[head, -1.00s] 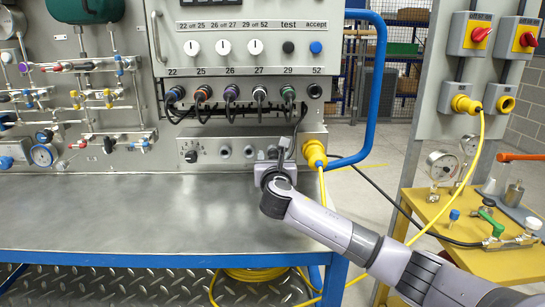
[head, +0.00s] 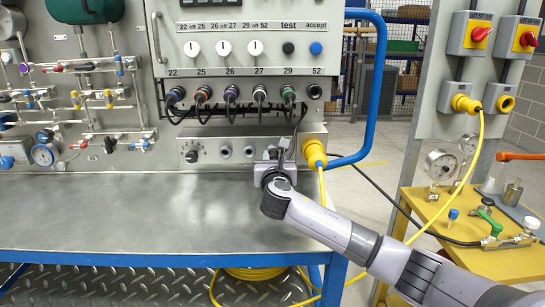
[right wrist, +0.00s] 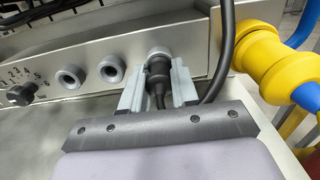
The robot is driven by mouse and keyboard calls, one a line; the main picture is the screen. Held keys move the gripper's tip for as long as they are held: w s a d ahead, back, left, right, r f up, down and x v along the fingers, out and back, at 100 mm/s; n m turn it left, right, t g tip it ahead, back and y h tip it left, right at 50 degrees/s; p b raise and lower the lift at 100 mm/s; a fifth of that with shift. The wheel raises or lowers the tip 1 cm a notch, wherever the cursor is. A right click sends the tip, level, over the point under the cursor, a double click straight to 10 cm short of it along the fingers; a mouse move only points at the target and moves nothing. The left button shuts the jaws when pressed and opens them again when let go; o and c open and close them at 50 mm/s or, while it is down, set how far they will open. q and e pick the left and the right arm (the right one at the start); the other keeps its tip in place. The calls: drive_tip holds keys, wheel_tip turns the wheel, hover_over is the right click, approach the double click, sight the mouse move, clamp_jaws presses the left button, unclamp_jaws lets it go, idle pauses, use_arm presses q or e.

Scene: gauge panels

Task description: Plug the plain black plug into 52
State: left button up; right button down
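The plain black plug (right wrist: 158,70) sits at a grey socket in the lower strip of the panel, its cable running back beneath my gripper. My right gripper (right wrist: 158,88) has one finger on each side of the plug, close against it. In the head view my right gripper (head: 274,160) is at the lower strip's right part and largely hides the plug. Socket 52 (head: 315,91) is empty and dark, at the right end of the upper row. My left gripper is not in view.
Plugs with coloured bands fill the other upper sockets, such as the green-banded one in 29 (head: 288,93). A yellow connector (head: 314,154) is close to the right of my gripper. A blue rail (head: 377,90) stands further right. The grey bench top (head: 130,210) is clear.

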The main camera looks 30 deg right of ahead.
drive_tip(key=shift+p+v, duration=1.8)
drive_tip(key=shift+v, duration=1.2)
drive_tip(key=v, duration=0.8)
wheel_tip(320, 180, up, 6)
drive_tip(key=s+d, duration=0.1)
drive_tip(key=d, duration=0.1)
drive_tip(key=shift+s+d, duration=0.25)
drive_tip(key=shift+d, duration=0.1)
drive_tip(key=shift+f, duration=0.1)
wheel_tip(320, 180, up, 6)
drive_tip(key=s+d, duration=0.1)
drive_tip(key=d, duration=0.1)
drive_tip(key=shift+s+d+f, duration=0.2)
drive_tip(key=shift+s+d, duration=0.1)
